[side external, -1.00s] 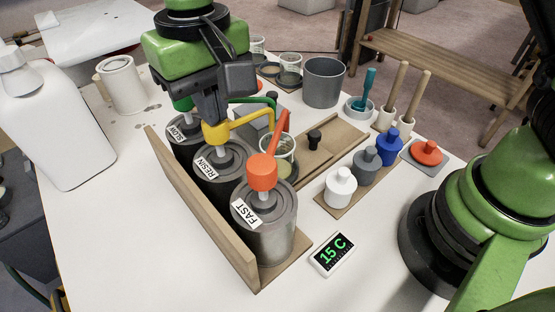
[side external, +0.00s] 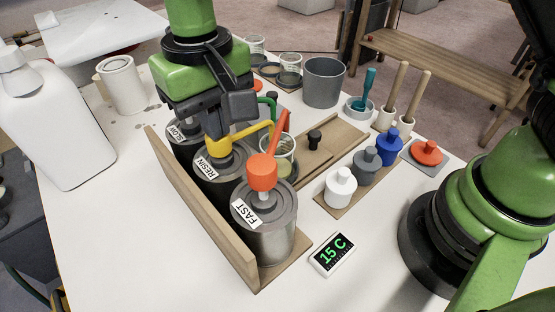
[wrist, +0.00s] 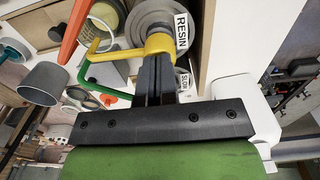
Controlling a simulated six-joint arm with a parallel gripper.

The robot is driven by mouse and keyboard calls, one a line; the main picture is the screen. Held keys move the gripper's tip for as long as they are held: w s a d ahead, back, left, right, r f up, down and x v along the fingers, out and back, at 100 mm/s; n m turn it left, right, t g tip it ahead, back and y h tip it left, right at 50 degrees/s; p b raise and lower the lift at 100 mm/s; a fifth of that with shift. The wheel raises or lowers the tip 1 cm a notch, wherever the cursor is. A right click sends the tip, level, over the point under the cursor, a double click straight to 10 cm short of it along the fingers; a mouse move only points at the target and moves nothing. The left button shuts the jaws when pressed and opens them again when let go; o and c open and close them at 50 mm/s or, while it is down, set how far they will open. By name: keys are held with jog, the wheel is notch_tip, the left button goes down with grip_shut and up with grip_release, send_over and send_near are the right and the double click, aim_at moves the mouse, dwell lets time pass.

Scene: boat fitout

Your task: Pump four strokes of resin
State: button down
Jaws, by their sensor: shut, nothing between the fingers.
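The RESIN can (side external: 222,178) stands between the SLOW can (side external: 187,130) and the FAST can (side external: 265,225). Its yellow pump head (side external: 218,150) sits low on the lid, with almost no stem showing. My gripper (side external: 214,130) is shut and empty, its tips on top of the yellow head. The wrist view shows the shut fingers (wrist: 157,62) against the yellow head (wrist: 158,43), beside the RESIN label. The yellow spout (side external: 250,131) reaches toward a clear cup (side external: 284,162) holding some pale yellowish material. The cup is partly hidden by the orange spout.
The orange FAST pump (side external: 263,172) stands close in front, and the green spout (side external: 268,101) close behind. A wooden rail (side external: 200,205) runs along the cans' left side. A display (side external: 333,254) reads 15 C.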

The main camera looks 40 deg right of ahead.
jog(key=shift+r, duration=2.3)
jog(key=shift+f, duration=0.1)
jog(key=shift+f, duration=2.35)
jog(key=shift+r, duration=0.1)
jog(key=shift+r, duration=2.35)
jog(key=shift+f, duration=0.15)
